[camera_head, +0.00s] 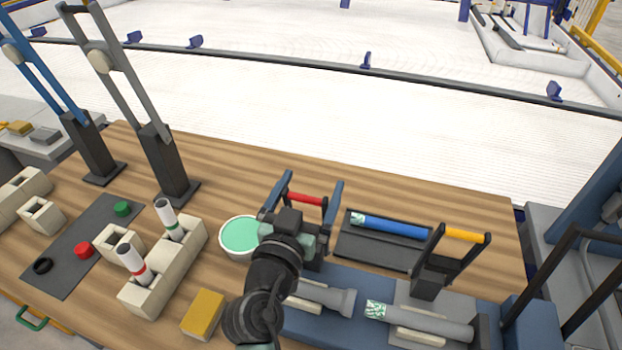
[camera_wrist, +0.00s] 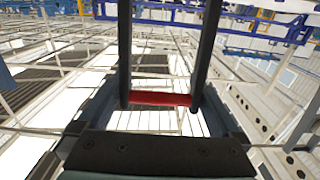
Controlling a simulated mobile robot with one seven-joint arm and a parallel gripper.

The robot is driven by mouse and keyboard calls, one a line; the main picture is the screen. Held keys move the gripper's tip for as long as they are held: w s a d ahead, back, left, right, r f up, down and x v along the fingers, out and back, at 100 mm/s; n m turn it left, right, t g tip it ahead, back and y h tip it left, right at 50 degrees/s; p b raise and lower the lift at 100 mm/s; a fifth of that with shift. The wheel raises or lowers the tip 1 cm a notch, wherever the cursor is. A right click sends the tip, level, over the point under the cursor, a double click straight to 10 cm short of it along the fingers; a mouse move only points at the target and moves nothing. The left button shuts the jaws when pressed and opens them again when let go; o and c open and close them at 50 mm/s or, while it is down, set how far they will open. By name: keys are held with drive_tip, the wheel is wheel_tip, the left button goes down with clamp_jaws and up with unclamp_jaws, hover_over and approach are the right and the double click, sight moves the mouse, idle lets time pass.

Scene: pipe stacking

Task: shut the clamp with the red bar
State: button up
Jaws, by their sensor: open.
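The clamp's red bar (camera_head: 305,198) shows in the head view near the middle of the table, raised above the blue fixture. In the wrist view the red bar (camera_wrist: 160,98) spans the ends of two dark lever arms (camera_wrist: 124,55). My gripper (camera_head: 314,180) is open around the lever. Its blue fingers stand on both sides of the red bar, with gaps visible in the wrist view. My gripper (camera_wrist: 160,84) holds nothing. My dark wrist and palm hide most of the clamp's base in the head view.
A second clamp with an orange bar (camera_head: 466,236) stands to the right. A grey pipe (camera_head: 435,321) lies in front of it. A blue pipe (camera_head: 395,227) lies in a black tray. A green-topped bowl (camera_head: 240,236) and a yellow block (camera_head: 203,314) are left of my arm.

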drive_tip(key=shift+w+d, duration=0.1)
drive_tip(key=shift+w, duration=0.2)
drive_tip(key=shift+c, duration=0.3)
clamp_jaws()
drive_tip(key=shift+f, duration=0.1)
drive_tip(key=shift+s+b, duration=0.1)
drive_tip(key=shift+b, duration=0.35)
